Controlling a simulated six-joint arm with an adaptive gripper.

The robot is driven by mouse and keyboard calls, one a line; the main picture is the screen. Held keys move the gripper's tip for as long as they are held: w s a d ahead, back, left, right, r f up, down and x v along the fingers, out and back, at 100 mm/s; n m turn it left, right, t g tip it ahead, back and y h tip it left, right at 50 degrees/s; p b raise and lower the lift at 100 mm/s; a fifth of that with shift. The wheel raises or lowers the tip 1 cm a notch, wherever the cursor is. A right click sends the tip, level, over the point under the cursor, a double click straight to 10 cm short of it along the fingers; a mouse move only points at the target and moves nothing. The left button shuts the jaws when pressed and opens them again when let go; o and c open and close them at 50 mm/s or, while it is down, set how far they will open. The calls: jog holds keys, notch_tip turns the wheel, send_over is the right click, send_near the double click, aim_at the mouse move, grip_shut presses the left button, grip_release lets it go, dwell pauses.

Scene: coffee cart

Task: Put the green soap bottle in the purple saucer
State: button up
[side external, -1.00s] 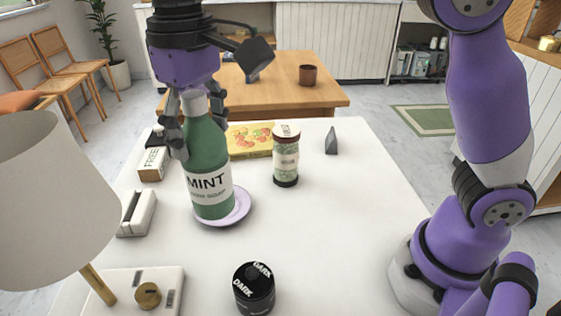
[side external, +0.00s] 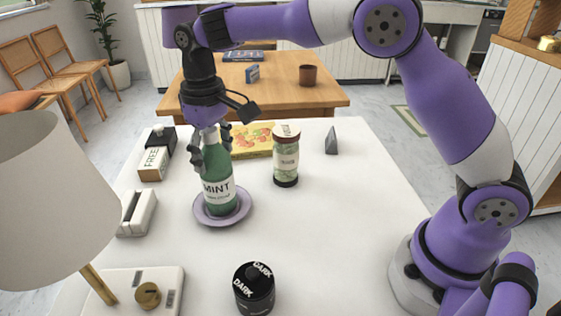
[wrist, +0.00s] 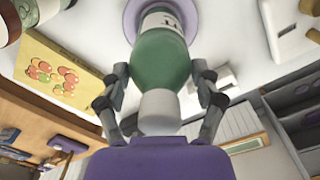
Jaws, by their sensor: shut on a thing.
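The green soap bottle (side external: 218,192), with a white MINT label, stands about upright over the purple saucer (side external: 201,214). Its base is inside the saucer's rim and appears to rest on it; the exact contact is hidden. My gripper (side external: 212,149) is above the saucer, shut on the bottle's upper part near the white cap. In the wrist view, the fingers lie on both sides of the bottle's shoulder (wrist: 162,62), and part of the saucer (wrist: 131,18) shows beyond the bottle.
A jar with a red lid (side external: 286,160) stands right of the bottle, with a yellow box (side external: 252,138) behind. A FREE box (side external: 154,163) and a white holder (side external: 138,213) are left. A dark tin (side external: 254,288) and lamp (side external: 50,200) are nearer.

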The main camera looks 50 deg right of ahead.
jog(key=shift+f, duration=0.2)
jog(key=o, duration=1.4)
jog(key=shift+f, duration=0.1)
notch_tip(320, 180, up, 11)
jog(key=shift+w+f, duration=0.1)
jog(key=shift+f, duration=0.1)
jog(key=shift+d+r, duration=0.1)
jog(key=shift+r, duration=0.9)
jog(key=s+d+m+t, duration=0.1)
jog(key=s+d+t, duration=0.1)
jog(key=s+d, duration=0.35)
jog(key=s+d+t, duration=0.2)
jog(key=s+d, duration=0.1)
jog(key=s, duration=0.5)
jog(key=shift+m+t, duration=0.4)
jog(key=shift+t, duration=0.4)
jog(key=s+f, duration=0.3)
jog(key=s+d+f, duration=0.1)
jog(key=s+f, duration=0.2)
jog(key=shift+d+f, duration=0.1)
jog(key=shift+f, duration=0.1)
